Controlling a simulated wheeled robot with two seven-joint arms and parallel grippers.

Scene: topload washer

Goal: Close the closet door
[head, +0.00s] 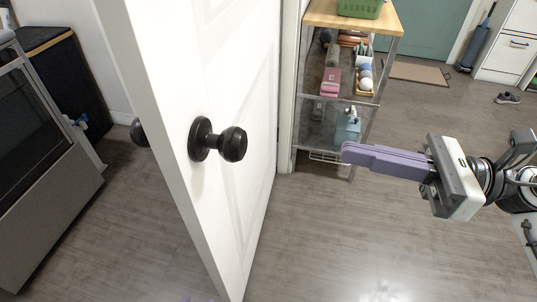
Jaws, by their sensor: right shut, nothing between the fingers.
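The white closet door (243,110) stands open, its free edge towards me and its far side reaching back to the wall by the shelf. A dark round knob (232,144) sits on its right face, and another dark knob (139,132) shows past its left side. My right gripper (345,152), with purple fingers, comes in from the right. Its fingers are shut and empty, pointing left towards the door. In the picture a gap of floor and shelf lies between the fingertips and the knob. My left gripper is not in view.
A metal shelf unit (330,103) with a wooden top holds bottles, towels and a green basket (360,8) behind the door. A grey appliance (45,140) stands at the left. Shoes (507,98) lie at the far right. The floor (330,240) right of the door is clear.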

